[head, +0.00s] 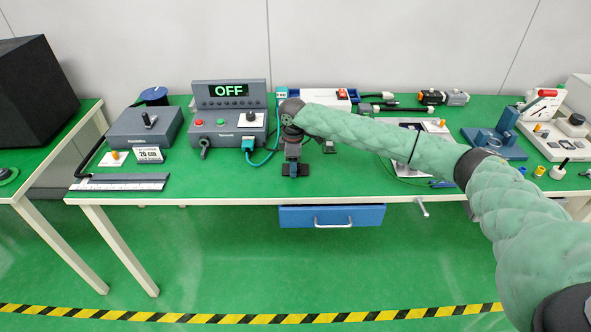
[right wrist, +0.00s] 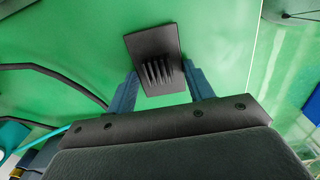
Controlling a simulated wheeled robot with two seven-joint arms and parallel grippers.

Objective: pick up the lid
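A dark flat rectangular plate with a ribbed middle, which looks like the lid (right wrist: 153,37), shows in the right wrist view against the green tabletop. In the head view it is a small dark shape (head: 296,170) near the table's front edge, just below my right gripper (head: 293,158). The two blue fingers of my right gripper (right wrist: 162,82) stand apart, one on each side of the plate. I see no contact with its ribs; whether the fingers touch its side edges I cannot tell. My left gripper is not in view.
A grey control box with an OFF display (head: 229,92) and a teal cable (head: 264,158) stand left of the gripper. A scale-like grey box (head: 143,127) is farther left. A blue drawer (head: 300,217) hangs under the table (head: 235,184).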

